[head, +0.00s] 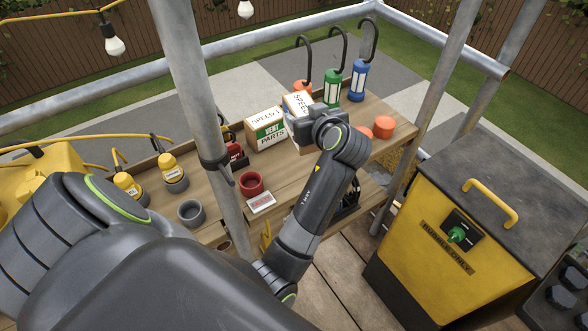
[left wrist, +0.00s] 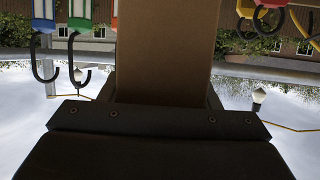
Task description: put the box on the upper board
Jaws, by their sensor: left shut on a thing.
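In the left wrist view the box (left wrist: 166,50) shows as a plain brown face between the jaws. The gripper hides most of it in the head view, so I cannot tell whether it touches the board. My right gripper is not in view.
Green (head: 332,88) and blue (head: 357,80) hooked lanterns stand behind right of the gripper. Orange cups (head: 384,127) are to its right, a red cup (head: 251,183) in front left. A metal post (head: 200,95) rises at left. A yellow cabinet (head: 450,235) stands at right.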

